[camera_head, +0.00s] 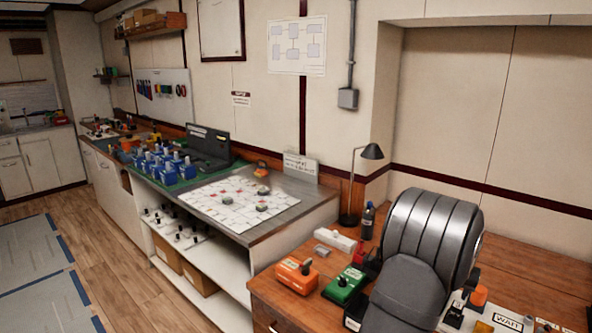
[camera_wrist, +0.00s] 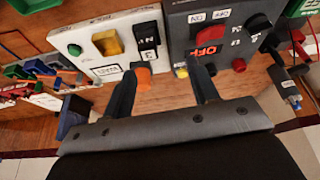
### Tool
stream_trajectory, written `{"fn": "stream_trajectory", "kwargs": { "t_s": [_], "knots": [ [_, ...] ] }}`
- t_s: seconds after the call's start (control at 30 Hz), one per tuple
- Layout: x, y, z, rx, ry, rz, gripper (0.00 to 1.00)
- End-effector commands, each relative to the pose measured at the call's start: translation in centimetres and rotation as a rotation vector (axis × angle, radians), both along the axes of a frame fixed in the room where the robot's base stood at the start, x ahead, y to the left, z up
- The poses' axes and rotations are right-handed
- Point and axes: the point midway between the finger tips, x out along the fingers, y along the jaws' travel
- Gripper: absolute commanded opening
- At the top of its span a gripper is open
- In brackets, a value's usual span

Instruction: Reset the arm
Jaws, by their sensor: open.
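My arm (camera_head: 430,240) stands at the right of the head view, its grey ribbed link raised over the wooden desk. My gripper (camera_wrist: 162,70) shows in the wrist view with its two dark fingers apart and nothing held between them. Its fingertips point toward a white control box (camera_wrist: 105,62) and a dark grey control box (camera_wrist: 225,25). An orange knob (camera_wrist: 142,76) on the white box appears close beside the left finger; I cannot tell whether they touch. In the head view the fingers are hidden behind my arm.
On the wooden desk (camera_head: 535,285) are an orange box (camera_head: 296,274), a green box (camera_head: 344,285), a black bottle (camera_head: 367,220) and a lamp (camera_head: 371,152). A metal-topped bench (camera_head: 300,203) to the left holds a white chart sheet (camera_head: 225,203) and several blue blocks.

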Motion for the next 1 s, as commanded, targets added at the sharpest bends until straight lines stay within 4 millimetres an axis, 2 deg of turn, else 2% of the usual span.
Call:
{"fn": "stream_trajectory", "kwargs": {
  "t_s": [0.5, 1.0],
  "knots": [
    [4.9, 9.3, 0.2, 0.001, 0.006, 0.076, 0.54],
    [8.1, 18.8, 0.4, 0.000, 0.008, 0.152, 0.54]
  ]
}}
